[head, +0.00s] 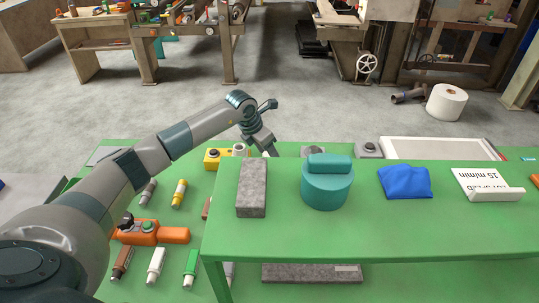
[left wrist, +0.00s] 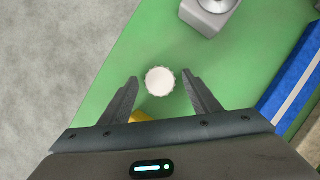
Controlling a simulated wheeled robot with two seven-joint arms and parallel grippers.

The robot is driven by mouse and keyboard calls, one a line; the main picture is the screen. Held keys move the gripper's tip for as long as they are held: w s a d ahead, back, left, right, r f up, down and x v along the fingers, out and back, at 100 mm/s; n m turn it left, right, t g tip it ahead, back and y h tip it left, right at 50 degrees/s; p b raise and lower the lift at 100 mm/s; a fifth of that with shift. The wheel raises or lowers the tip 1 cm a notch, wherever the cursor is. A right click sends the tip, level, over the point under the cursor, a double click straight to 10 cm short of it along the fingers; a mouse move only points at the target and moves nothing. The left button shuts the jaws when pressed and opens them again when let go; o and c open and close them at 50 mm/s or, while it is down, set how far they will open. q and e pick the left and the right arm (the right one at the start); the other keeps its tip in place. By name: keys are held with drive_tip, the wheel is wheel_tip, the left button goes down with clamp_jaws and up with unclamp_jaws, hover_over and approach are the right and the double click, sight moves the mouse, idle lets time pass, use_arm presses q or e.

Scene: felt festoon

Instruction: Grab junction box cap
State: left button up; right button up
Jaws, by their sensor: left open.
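A round white cap with a ridged rim (left wrist: 160,81) shows in the left wrist view, on the green table near its edge; I take it to be the junction box cap. My left gripper (left wrist: 162,78) is open, with one finger to each side of the cap in that view. I see gaps on both sides and cannot tell the height between fingertips and cap. In the head view my left gripper (head: 270,150) points down at the far side of the green table, partly hidden by the raised shelf. My right gripper is not in view.
The raised green shelf (head: 385,225) holds a grey block (head: 252,188), a teal lidded pot (head: 327,186), a blue cloth (head: 404,182) and a sign (head: 487,185). A yellow box (head: 213,158) is left of my gripper. A grey metal device (left wrist: 210,12) stands beyond the cap.

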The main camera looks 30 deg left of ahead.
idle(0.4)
use_arm(q)
drive_tip(key=c, duration=1.2)
drive_tip(key=shift+o, duration=0.2)
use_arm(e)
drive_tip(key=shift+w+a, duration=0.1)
use_arm(q)
drive_tip(key=shift+r, duration=0.1)
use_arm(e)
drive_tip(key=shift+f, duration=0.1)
